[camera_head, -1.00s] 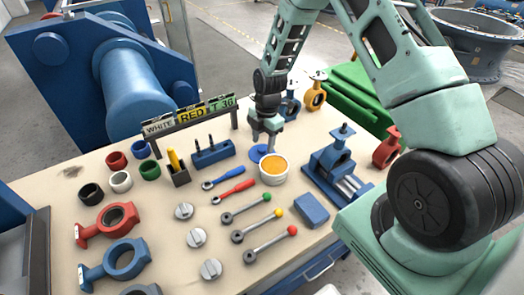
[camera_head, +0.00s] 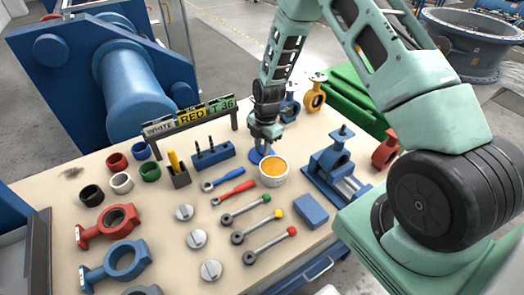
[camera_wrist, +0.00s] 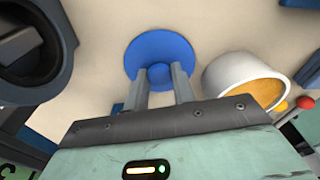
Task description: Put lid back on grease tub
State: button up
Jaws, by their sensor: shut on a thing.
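The grease tub (camera_head: 273,172) is a white open cup with orange-yellow grease inside, standing on the workbench right of the middle. In the wrist view the tub (camera_wrist: 236,78) stands to the right of my gripper. The lid (camera_head: 257,156) is a flat blue disc with a knob, just left of and behind the tub. In the wrist view my gripper (camera_wrist: 160,80) is shut on the knob of the blue lid (camera_wrist: 158,48). My gripper (camera_head: 264,142) points down at the lid in the head view. Whether the lid touches the bench is hard to tell.
A blue vise (camera_head: 335,165) stands right of the tub. A red-handled wrench (camera_head: 234,192) and a blue tool holder (camera_head: 212,155) lie to the left. A sign rack (camera_head: 190,122) stands behind. Several colour-tipped levers and a blue box (camera_head: 311,210) lie in front.

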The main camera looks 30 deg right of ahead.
notch_tip(320, 180, up, 9)
jog(key=b, duration=0.1)
jog(key=s+a+r+n+p, duration=0.25)
jog(key=s+n+p, duration=0.35)
jog(key=s, duration=0.4)
jog(key=shift+g, duration=0.4)
jog(key=f+b, duration=0.4)
jog(key=shift+d, duration=0.2)
jog(key=shift+f+b, duration=0.65)
jog(key=shift+f, duration=0.15)
jog(key=shift+r+p, duration=0.1)
jog(key=shift+p, duration=0.25)
jog(key=shift+f, duration=0.2)
dwell(1.5)
jog(key=o, duration=1.5)
